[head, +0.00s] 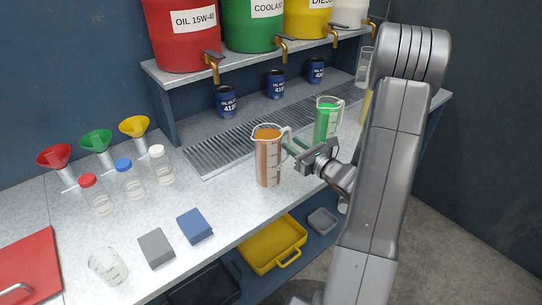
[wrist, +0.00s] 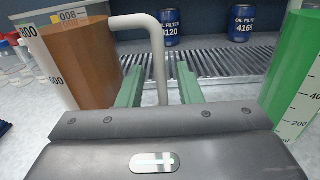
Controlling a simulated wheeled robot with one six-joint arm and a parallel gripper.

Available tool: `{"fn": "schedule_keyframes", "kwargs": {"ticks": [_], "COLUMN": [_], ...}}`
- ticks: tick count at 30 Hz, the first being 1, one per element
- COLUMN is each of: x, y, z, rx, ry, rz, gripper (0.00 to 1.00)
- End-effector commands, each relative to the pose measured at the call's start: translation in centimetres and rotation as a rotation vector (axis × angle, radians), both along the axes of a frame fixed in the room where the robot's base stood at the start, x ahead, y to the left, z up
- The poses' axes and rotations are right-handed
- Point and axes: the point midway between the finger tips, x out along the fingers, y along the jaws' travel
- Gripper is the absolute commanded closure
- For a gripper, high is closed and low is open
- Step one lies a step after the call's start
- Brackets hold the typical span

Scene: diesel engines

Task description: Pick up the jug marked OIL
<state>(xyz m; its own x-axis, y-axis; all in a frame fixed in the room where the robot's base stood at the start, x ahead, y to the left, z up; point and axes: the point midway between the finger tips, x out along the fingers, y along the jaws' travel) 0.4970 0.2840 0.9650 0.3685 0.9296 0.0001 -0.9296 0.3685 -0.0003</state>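A clear jug with orange-brown liquid (head: 268,160) stands upright on the bench; no OIL lettering on it is readable in either view. In the wrist view, the same jug (wrist: 82,62) is at the left, with its pale handle (wrist: 158,55) reaching right. My gripper (head: 290,147) is level with this handle, on the jug's right side. In the wrist view, the green fingers of my gripper (wrist: 160,70) are open, one on each side of the handle, with gaps showing. A second jug with green liquid (head: 325,122) stands behind and to the right.
A drain grate (head: 225,148) lies behind the jugs. Blue oil filters (head: 276,86) stand at the back, under a shelf of large drums. Bottles (head: 130,182), funnels (head: 97,143), a clear beaker (head: 107,266) and two blocks (head: 194,226) are to the left. Bench room in front of the brown jug is clear.

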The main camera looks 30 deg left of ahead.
Motion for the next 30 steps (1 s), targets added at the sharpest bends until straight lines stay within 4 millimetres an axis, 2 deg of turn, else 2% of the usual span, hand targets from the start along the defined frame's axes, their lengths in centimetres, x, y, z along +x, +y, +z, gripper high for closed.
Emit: {"fn": "schedule_keyframes", "kwargs": {"ticks": [3, 6, 13, 14, 18, 19, 30], "x": [0.6, 0.9, 1.0, 1.0, 1.0, 1.0, 1.0], "y": [1.6, 2.3, 2.5, 2.5, 2.5, 2.5, 2.4], "z": [0.0, 0.0, -0.1, -0.1, -0.1, -0.1, -0.1], "rx": [0.000, 0.000, 0.000, 0.000, 0.000, 0.000, 0.000], "ry": [0.000, 0.001, 0.000, 0.000, 0.000, 0.000, 0.000], "rz": [0.003, 0.000, -0.001, -0.001, -0.001, -0.001, -0.001], "gripper": [0.68, 0.68, 0.68, 0.70, 0.97, 1.00, 1.00]}}
